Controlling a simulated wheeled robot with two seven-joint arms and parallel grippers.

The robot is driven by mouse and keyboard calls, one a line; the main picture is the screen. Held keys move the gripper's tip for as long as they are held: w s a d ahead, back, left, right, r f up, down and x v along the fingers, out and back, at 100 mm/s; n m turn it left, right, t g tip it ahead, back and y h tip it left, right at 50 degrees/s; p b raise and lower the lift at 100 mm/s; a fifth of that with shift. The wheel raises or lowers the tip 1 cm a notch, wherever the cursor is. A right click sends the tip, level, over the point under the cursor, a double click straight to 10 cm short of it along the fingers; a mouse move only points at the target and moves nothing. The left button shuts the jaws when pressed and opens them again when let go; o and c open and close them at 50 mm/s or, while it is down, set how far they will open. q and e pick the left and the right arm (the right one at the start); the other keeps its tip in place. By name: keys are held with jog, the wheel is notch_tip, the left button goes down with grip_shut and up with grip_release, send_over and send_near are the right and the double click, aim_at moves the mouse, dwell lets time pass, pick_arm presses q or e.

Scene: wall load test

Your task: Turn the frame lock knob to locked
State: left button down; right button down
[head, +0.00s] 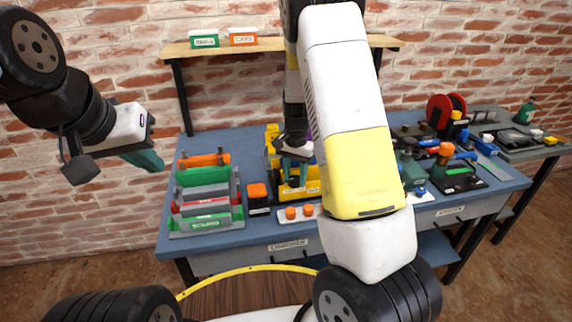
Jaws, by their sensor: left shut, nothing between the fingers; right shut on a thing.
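The yellow load test frame (313,188) stands on the blue bench, left of centre in the head view. My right gripper (296,182) points down at the frame, its teal fingers shut on a small part there. That part sits where the frame lock knob could be, but the fingers hide it and its turn cannot be read. My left gripper (150,160) is shut and empty, held in the air left of the bench and well apart from the frame.
A rack of coloured bars (207,192) and an orange-topped black box (258,198) stand left of the frame. Orange knobs on a pale strip (299,213) lie in front. Tools and a red reel (446,108) crowd the right. My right arm hides the bench middle.

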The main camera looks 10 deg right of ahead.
aim_at(295, 178)
jog(key=shift+m, duration=0.6)
jog(key=c, duration=0.9)
grip_release()
jog(key=shift+r, duration=3.9)
jog(key=s+a+r+n+t+y, duration=0.1)
jog(key=s+r+n+t, duration=0.2)
jog(key=s+r, duration=0.6)
jog(key=s+a+r+n+t+y, duration=0.1)
jog(key=s+r+n+t, duration=0.2)
jog(key=s, duration=1.2)
notch_tip(295, 178, up, 7)
jog(key=n, duration=0.3)
jog(key=shift+s, duration=0.15)
